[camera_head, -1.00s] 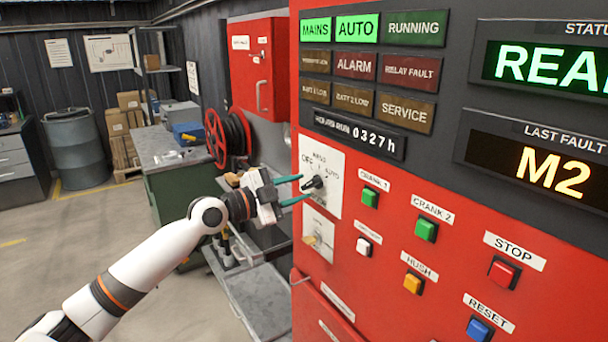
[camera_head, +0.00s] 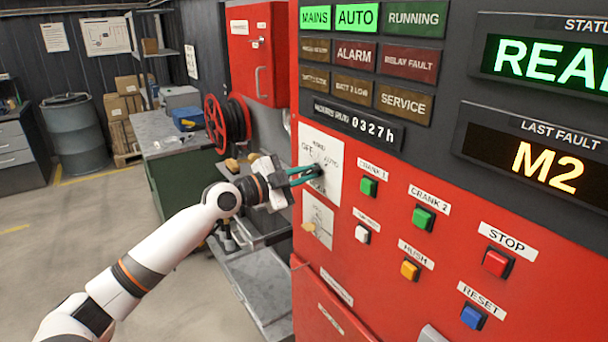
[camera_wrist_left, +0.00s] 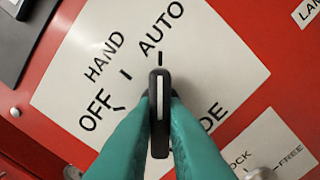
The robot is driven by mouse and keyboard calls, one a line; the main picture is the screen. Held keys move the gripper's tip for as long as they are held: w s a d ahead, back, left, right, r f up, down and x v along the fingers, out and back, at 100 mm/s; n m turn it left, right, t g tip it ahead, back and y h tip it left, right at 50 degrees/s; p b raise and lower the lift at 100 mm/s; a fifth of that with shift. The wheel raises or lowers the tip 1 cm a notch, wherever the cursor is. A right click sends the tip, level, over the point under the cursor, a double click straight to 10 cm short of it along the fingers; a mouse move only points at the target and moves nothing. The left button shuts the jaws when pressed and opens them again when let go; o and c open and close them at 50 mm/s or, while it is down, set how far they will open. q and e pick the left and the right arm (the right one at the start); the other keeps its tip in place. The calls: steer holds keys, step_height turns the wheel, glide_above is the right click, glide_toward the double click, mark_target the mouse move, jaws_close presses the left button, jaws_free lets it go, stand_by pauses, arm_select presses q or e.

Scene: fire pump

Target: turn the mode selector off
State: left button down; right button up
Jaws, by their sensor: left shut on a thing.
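The mode selector is a black knob with a white line on a white plate (camera_head: 308,150) on the red panel. In the left wrist view the knob (camera_wrist_left: 159,112) points up at the AUTO mark. The HAND and OFF marks lie to its left. My left gripper (camera_head: 312,177) reaches the knob from the left in the head view. In the left wrist view its teal fingers (camera_wrist_left: 159,125) are shut on the knob, one on each side. In the head view the fingers partly hide the knob. My right gripper is not in view.
A smaller selector (camera_head: 310,227) sits below on its own white plate. Push buttons, such as a green one (camera_head: 369,187) and the red STOP button (camera_head: 497,262), are to the right. The AUTO lamp (camera_head: 357,18) is lit. A workbench (camera_head: 165,140) and hose reel (camera_head: 228,125) stand behind.

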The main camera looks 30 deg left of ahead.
arm_select(q)
steer(key=shift+f, duration=0.1)
steer(key=n+b, duration=0.2)
steer(key=n, duration=0.6)
steer(key=shift+d+n+b, duration=0.1)
steer(key=shift+n+b, duration=0.2)
steer(key=shift+b, duration=0.1)
steer(key=n, duration=0.2)
steer(key=shift+n, duration=0.4)
steer(key=n+p, duration=0.1)
steer(key=n, duration=0.1)
steer(key=shift+n, duration=0.4)
steer(key=n+p, duration=0.2)
steer(key=n, duration=0.3)
steer(key=shift+p, duration=0.3)
steer(key=shift+n, duration=0.4)
